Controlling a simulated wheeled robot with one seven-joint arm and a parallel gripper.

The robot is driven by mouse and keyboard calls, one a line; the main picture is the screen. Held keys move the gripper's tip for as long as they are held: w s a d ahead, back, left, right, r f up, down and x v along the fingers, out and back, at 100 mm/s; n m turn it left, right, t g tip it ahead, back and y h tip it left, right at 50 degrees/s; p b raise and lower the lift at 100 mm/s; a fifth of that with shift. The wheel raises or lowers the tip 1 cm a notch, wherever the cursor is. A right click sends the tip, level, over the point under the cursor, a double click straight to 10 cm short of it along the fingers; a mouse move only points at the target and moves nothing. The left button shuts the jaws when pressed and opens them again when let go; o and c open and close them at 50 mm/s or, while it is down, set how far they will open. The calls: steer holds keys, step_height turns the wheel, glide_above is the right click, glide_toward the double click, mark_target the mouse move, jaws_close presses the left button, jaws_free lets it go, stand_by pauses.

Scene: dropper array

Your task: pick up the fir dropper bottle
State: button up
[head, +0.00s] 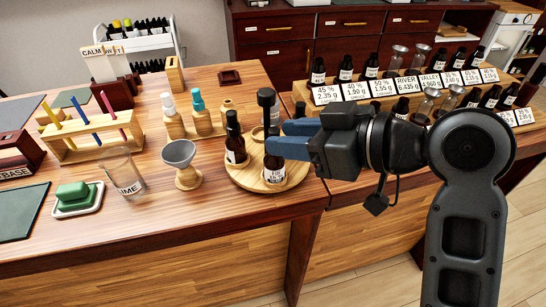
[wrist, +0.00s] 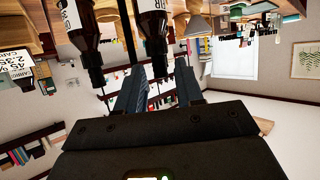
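Two dark dropper bottles with black tops and white labels stand upright on a round wooden tray (head: 243,180). The left bottle (head: 235,150) stands apart from my gripper. My gripper (head: 283,136) has blue fingers, spread apart, reaching in from the right at the right bottle's upper part. In the upside-down wrist view, the right bottle's dropper (wrist: 153,55) lies between the fingertips, with the other bottle (wrist: 82,35) outside them.
A grey funnel cup (head: 180,155) and a glass (head: 125,175) stand left of the tray. Small bottles in wooden holders (head: 203,125) stand behind. On the right, a stepped rack (head: 325,108) holds several bottles and price cards.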

steer(key=shift+p+x, duration=0.5)
steer(key=shift+x, duration=2.1)
steer(key=shift+f, duration=0.15)
jaws_close()
